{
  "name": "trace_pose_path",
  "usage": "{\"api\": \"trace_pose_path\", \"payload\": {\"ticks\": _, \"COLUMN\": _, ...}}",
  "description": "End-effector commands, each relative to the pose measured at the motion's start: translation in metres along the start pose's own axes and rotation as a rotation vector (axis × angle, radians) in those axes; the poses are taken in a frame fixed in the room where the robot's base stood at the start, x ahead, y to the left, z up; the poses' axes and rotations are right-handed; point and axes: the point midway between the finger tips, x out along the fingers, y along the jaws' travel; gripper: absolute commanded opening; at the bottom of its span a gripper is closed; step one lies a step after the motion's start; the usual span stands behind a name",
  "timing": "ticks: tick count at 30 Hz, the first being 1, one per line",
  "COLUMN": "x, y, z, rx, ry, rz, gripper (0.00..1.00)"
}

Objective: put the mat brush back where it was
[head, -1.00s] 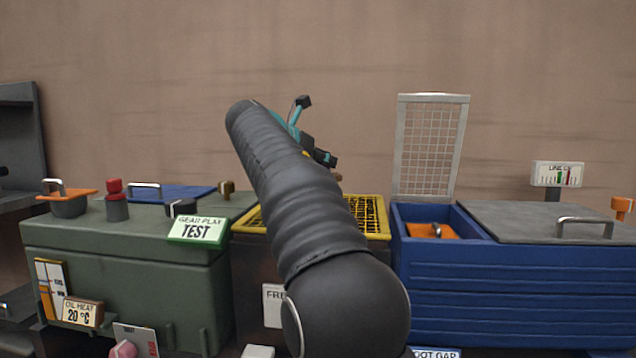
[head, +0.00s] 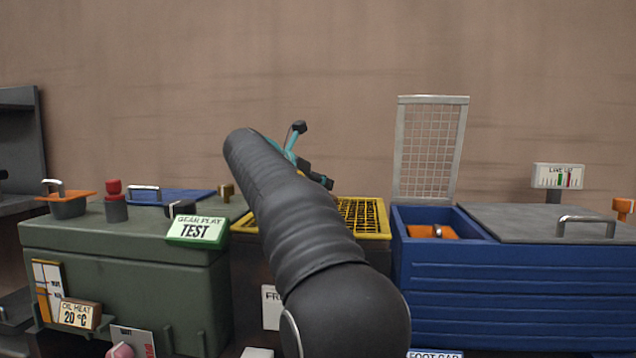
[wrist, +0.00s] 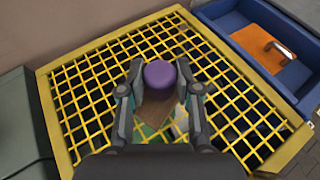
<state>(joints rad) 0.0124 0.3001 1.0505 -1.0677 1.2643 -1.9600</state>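In the wrist view, my gripper (wrist: 165,84) is shut on a thing with a round purple top and a brown part below, which I take for the mat brush (wrist: 159,75). One finger is on each side of it. It is over the middle of the yellow grid (wrist: 88,66); I cannot tell whether it touches it. In the head view, my arm hides the brush and much of the grid (head: 362,215). Part of the teal and black gripper shows beyond the arm, above the grid.
A blue chest (head: 500,285) stands to the right, its mesh lid (head: 430,150) upright. Inside is an orange piece (head: 425,231) with a metal handle. The green cabinet (head: 130,290) to the left carries a pot with an orange lid, a red knob and a green-edged sign. A wall is behind.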

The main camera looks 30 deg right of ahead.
Motion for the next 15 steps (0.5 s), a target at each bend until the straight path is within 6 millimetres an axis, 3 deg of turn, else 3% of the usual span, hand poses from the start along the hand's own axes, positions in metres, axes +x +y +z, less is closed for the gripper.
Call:
{"api": "trace_pose_path", "payload": {"ticks": 2, "x": 0.0, "y": 0.0001, "z": 0.0002, "rx": 0.0, "ry": 0.0, "rz": 0.0, "gripper": 0.55}}
{"api": "trace_pose_path", "payload": {"ticks": 15, "x": -0.0072, "y": 0.0006, "z": 0.0041, "rx": 0.001, "ry": 0.0, "rz": 0.002, "gripper": 0.55}}
